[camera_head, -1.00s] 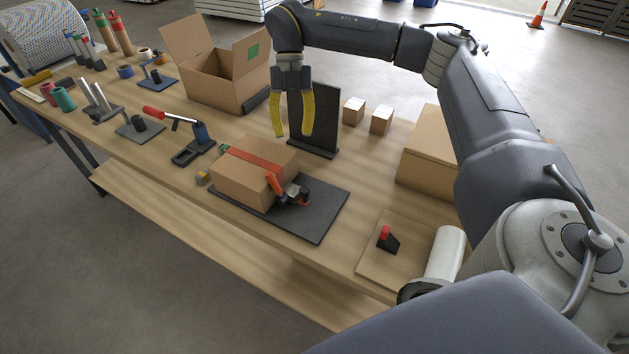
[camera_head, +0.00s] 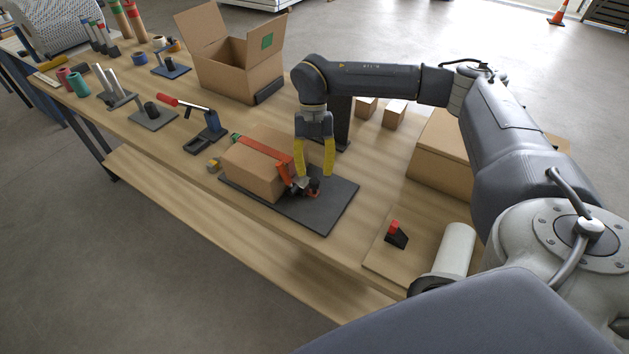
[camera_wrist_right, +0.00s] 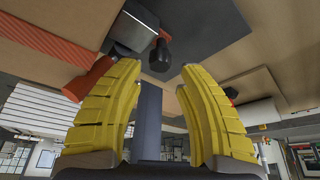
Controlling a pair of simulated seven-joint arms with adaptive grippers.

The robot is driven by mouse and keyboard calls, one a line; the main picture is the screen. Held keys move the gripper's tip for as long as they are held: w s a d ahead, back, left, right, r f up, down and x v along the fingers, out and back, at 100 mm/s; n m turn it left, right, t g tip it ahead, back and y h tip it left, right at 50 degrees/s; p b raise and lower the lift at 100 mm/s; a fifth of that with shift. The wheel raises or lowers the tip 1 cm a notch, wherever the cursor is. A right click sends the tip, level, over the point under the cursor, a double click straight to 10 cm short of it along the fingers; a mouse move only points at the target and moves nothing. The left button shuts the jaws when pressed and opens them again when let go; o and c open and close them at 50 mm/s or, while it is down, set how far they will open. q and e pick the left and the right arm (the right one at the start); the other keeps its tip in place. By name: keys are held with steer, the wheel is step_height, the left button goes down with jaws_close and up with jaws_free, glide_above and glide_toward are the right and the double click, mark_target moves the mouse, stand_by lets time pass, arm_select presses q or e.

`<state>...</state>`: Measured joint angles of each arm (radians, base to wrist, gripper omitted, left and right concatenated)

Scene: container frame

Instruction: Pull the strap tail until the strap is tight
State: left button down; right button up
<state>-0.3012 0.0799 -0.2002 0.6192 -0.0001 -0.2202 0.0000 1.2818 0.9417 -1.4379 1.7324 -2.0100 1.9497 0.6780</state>
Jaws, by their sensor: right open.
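A closed cardboard box (camera_head: 258,172) sits on a dark mat (camera_head: 322,212), with an orange strap (camera_head: 262,153) across its top. The strap runs to a metal and black buckle (camera_head: 307,186) at the box's right side, where a short orange tail (camera_head: 284,175) shows. In the right wrist view the strap (camera_wrist_right: 50,40) and the buckle (camera_wrist_right: 138,30) appear at the upper left. My right gripper (camera_head: 314,172) has yellow fingers, open and pointing down close to the buckle. In the wrist view nothing is between its fingers (camera_wrist_right: 155,90). My left gripper is not in view.
A red-handled clamp tool (camera_head: 200,125) stands left of the box, and an open carton (camera_head: 235,75) behind it. A black upright stand (camera_head: 339,122) is behind my right gripper. A small red-topped block (camera_head: 396,234) lies on a board at front right.

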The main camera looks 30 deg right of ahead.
mark_target(314, 181)
steer(key=shift+x, duration=1.9)
steer(key=shift+c, duration=0.4)
jaws_close()
